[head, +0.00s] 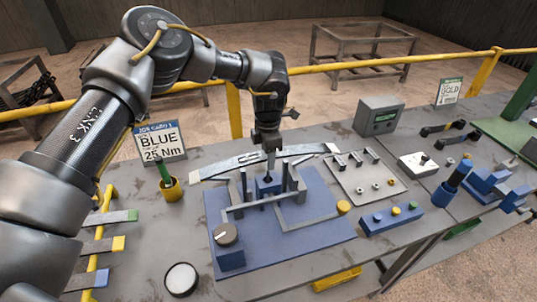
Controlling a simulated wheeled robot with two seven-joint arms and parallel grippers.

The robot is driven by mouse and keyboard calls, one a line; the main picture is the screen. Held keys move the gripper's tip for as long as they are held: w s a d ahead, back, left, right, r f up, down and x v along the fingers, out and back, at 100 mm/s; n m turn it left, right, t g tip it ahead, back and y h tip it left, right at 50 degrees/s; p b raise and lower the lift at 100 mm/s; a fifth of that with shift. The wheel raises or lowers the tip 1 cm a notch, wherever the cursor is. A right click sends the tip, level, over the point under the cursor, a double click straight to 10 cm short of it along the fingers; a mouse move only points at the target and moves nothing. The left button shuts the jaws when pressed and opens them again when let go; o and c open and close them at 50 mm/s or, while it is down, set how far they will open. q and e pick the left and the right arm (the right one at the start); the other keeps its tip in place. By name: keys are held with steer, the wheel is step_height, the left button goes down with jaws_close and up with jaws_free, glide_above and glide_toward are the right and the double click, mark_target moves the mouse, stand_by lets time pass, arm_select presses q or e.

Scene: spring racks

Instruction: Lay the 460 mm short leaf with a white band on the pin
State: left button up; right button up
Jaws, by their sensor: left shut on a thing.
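My left gripper (270,154) points down over the fixture and is shut on a long grey leaf (228,165). The leaf runs across the picture and has a pale, whitish right end. It lies above the fixture's blue centre block (268,186) and between or just over the grey uprights. The pin is hard to make out under the gripper and leaf. I cannot tell whether the leaf touches the block or is threaded on the pin. The fixture stands on a blue base plate (325,233). My right gripper is not in view.
Leaves with green, yellow and blue ends (110,218) lie on a yellow rack at the left. A grey plate with small parts (368,192) is right of the fixture. A round white-topped puck (181,279) sits in front.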

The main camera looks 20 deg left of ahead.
mark_target(268, 173)
arm_select(q)
steer(key=shift+r, duration=0.15)
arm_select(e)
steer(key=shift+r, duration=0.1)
arm_select(q)
steer(key=shift+w+r+p, duration=0.1)
steer(key=shift+p, duration=0.25)
steer(key=shift+f+b, duration=0.45)
steer(key=shift+f, duration=0.15)
steer(key=shift+f+b, duration=0.95)
steer(key=shift+f, duration=1.05)
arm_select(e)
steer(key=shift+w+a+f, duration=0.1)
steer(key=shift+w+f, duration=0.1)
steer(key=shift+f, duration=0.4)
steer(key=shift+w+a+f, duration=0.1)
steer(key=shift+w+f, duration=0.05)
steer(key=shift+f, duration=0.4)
arm_select(q)
steer(key=shift+d+p, duration=0.1)
steer(key=shift+p, duration=0.2)
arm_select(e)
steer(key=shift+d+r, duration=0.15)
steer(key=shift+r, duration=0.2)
arm_select(q)
steer(key=shift+s+f+b, duration=0.2)
steer(key=shift+f+b, duration=0.55)
steer(key=shift+f, duration=0.6)
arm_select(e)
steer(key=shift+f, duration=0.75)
